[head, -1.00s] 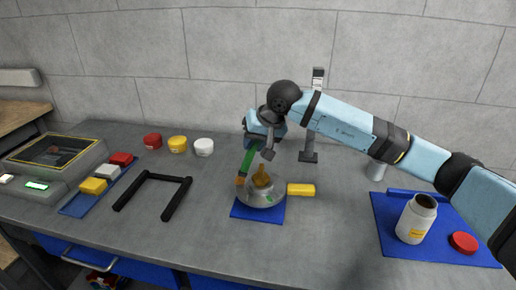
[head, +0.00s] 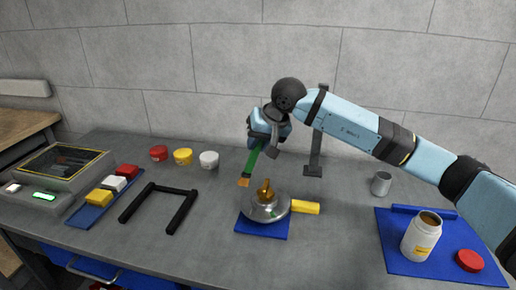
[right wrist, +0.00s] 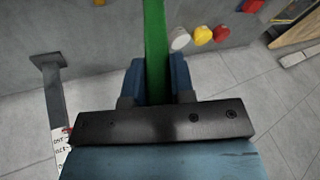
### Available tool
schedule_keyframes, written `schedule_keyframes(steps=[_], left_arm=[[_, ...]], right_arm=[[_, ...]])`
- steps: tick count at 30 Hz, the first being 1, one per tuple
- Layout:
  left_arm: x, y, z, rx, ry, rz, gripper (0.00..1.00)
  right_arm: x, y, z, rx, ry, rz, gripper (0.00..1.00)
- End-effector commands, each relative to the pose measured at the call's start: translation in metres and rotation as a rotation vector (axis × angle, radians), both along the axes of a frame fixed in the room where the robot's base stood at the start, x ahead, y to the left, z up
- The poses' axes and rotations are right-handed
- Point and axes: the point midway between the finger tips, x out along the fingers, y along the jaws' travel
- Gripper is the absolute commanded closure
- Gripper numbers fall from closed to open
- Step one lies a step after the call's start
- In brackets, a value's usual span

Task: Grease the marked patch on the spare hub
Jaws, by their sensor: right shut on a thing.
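The spare hub (head: 265,206) is a shiny silver dome with a brass-coloured knob on top and a yellow handle (head: 306,208) to its right. It rests on a small blue mat (head: 262,228). A small green mark shows on its front side. My right gripper (head: 258,146) is shut on a green-handled brush (head: 252,160), which also shows in the right wrist view (right wrist: 154,45). The brush's orange-brown tip (head: 243,183) points down, above and left of the hub, apart from it in the picture. My left gripper is not in view.
An open white jar (head: 421,240) and a red lid (head: 469,261) are on a blue mat at the right. A grey cup (head: 381,184) and a dark stand (head: 315,160) are behind. A black U-shaped frame (head: 160,204), coloured tubs and a scale are at left.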

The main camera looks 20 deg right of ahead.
Motion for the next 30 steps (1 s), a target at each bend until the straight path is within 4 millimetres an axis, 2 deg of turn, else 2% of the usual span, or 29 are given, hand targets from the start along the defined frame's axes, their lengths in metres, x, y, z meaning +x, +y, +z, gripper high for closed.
schedule_keyframes(steps=[1,9,15,24,30], left_arm=[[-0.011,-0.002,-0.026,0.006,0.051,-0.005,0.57],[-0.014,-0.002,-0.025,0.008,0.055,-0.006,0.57],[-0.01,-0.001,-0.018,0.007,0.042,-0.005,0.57],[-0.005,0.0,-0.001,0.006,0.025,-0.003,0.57],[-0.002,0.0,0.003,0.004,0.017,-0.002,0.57]], right_arm=[[0.0,0.0,0.003,0.0,-0.001,0.0,1.0],[0.0,0.0,0.01,0.001,0.0,0.0,1.0],[0.0,0.0,0.013,0.001,-0.001,0.0,1.0],[0.0,0.0,0.039,0.0,-0.001,0.001,1.0],[0.0,0.0,0.043,0.0,0.0,0.0,1.0]])
